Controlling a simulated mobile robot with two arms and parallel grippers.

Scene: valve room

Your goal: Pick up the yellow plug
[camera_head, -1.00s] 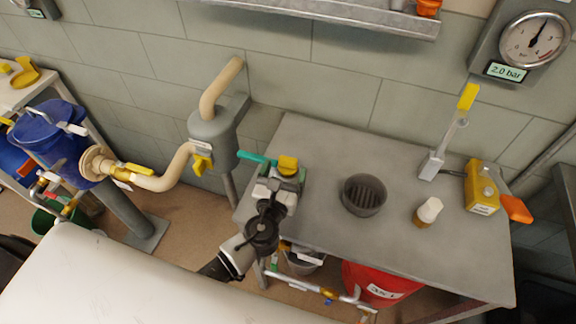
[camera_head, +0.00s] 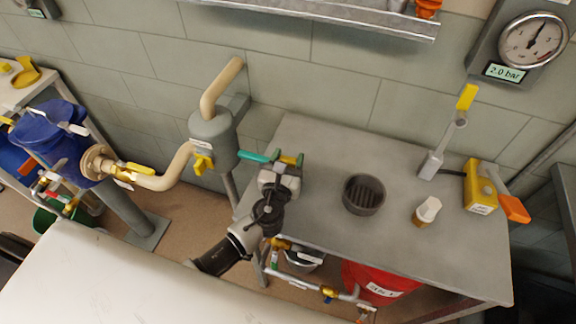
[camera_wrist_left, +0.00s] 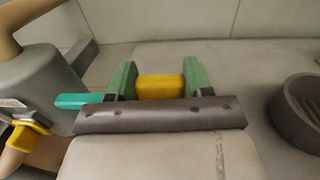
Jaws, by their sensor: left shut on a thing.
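The yellow plug (camera_wrist_left: 160,86) sits between the two green fingers of my left gripper (camera_wrist_left: 161,80) in the left wrist view. In the head view my left gripper (camera_head: 287,161) is over the left end of the grey bench, and only a little yellow of the plug (camera_head: 288,160) shows between the fingers. I cannot tell whether the plug touches the bench. My right gripper is not in view.
A teal bar (camera_head: 252,156) is just left of my gripper. On the grey bench (camera_head: 330,225) stand a dark ribbed cup (camera_head: 364,194), a white-capped bottle (camera_head: 427,210), an upright yellow-tipped lever (camera_head: 449,135) and a yellow box (camera_head: 480,187). A grey pipe fitting (camera_head: 213,135) stands left.

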